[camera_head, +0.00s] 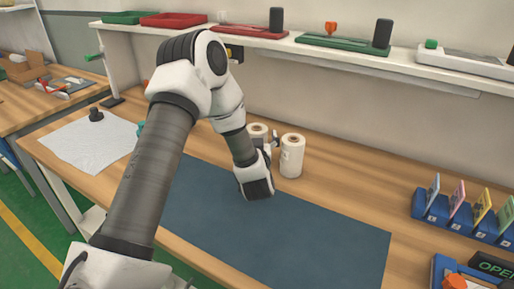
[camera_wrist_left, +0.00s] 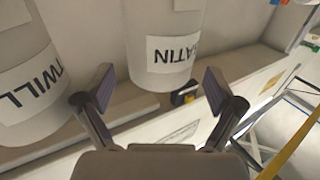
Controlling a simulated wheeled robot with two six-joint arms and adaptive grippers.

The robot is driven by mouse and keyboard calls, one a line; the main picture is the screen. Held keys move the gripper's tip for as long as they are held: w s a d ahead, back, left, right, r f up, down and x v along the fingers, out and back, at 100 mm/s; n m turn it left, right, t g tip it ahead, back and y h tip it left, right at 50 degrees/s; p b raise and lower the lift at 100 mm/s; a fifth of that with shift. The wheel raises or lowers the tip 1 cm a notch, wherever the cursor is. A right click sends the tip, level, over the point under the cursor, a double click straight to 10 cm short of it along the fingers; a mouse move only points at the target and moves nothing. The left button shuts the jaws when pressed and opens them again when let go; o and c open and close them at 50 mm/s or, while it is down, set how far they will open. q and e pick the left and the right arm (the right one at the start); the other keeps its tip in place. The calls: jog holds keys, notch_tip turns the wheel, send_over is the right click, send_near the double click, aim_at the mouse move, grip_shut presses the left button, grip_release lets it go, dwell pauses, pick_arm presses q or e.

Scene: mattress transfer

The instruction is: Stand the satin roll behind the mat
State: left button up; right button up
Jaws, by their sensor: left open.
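The satin roll (camera_head: 258,130) is white and stands upright on the wood behind the blue mat (camera_head: 320,235), partly hidden by my gripper in the head view. Its SATIN label shows upside down in the left wrist view (camera_wrist_left: 165,50). The twill roll (camera_head: 291,157) stands upright just right of it, also behind the mat; its TWILL label shows at the left of the wrist view (camera_wrist_left: 25,85). My left gripper (camera_head: 271,148) is open in front of the rolls, its fingers pointing at the satin roll and apparently holding nothing. My right gripper is out of view.
A shelf (camera_head: 350,55) with trays and dark cylinders runs along the wall above the rolls. A white sheet (camera_head: 90,140) with a dark knob lies left. A blue card rack (camera_head: 460,220) stands right. The mat's right part is clear.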

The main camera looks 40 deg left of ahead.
pick_arm(q)
jog(key=b+v, duration=0.1)
jog(key=v, duration=0.8)
jog(key=shift+w+a+r, duration=0.1)
